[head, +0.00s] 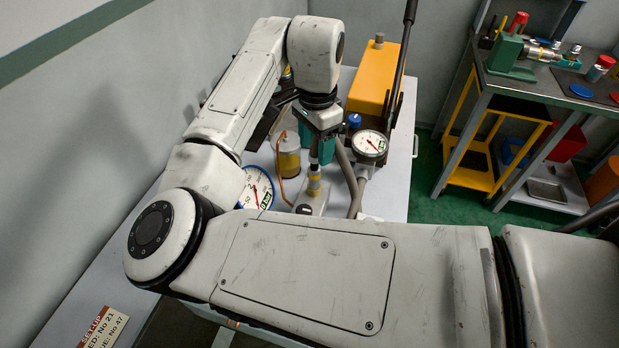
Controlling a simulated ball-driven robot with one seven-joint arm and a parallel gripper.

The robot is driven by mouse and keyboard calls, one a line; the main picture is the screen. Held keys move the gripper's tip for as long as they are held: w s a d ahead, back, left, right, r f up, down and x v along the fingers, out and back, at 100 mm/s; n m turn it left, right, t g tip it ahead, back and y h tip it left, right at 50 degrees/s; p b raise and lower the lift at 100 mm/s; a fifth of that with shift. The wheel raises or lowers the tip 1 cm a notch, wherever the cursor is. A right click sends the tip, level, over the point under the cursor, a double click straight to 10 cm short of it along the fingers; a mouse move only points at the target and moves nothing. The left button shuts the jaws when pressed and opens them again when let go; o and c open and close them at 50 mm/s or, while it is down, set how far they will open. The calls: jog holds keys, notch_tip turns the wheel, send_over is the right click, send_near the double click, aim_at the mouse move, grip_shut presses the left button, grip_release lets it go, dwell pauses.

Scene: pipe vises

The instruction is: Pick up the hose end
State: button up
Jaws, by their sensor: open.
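My gripper (319,130) hangs from the wrist over the bench, pointing down. It is open, but its fingertips are small and partly hidden against the clutter. A thick grey hose (348,178) curves down just right of the fitting. Where the hose joins other parts is hidden.
A yellow pump box (376,80) with a tall dark lever stands behind. A pressure gauge (370,146) is close right and a larger dial (257,188) close left. An amber jar (287,155) and copper tube crowd the left. A tool bench (540,88) stands far right.

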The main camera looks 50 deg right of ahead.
aim_at(315, 168)
jog(key=shift+f+p, duration=0.95)
jog(key=shift+f, duration=3.4)
grip_shut()
